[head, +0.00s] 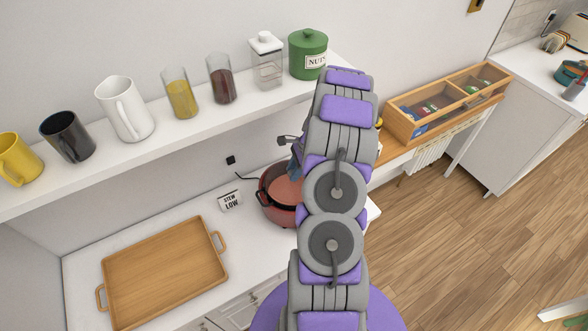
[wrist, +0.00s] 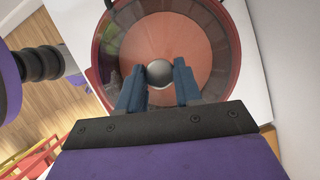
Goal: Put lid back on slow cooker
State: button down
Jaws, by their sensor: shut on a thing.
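The slow cooker (head: 276,212) is a round red pot with reddish-brown stew inside. It stands on the white counter in the head view, partly hidden by my arm. In the wrist view its red wall (wrist: 231,75) fills the upper middle. My gripper (head: 294,167) is over the pot. In the wrist view its two blue fingers are shut on the round grey knob of the clear lid (wrist: 159,73). The glass is hard to make out against the stew. I cannot tell whether the lid's rim touches the pot or hangs above it.
A wooden tray (head: 160,275) lies on the counter at left. A "STEW LOW" sign (head: 229,201) stands beside the pot. A shelf (head: 150,150) above holds mugs, jars and a green nuts canister (head: 307,55). A wooden divided box (head: 405,127) is at right.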

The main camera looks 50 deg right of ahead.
dwell(0.4)
jog(key=shift+c, duration=0.9)
grip_release()
jog(key=shift+s+r+p, duration=0.1)
jog(key=shift+r+p, duration=2.2)
jog(key=shift+r, duration=1.4)
grip_shut()
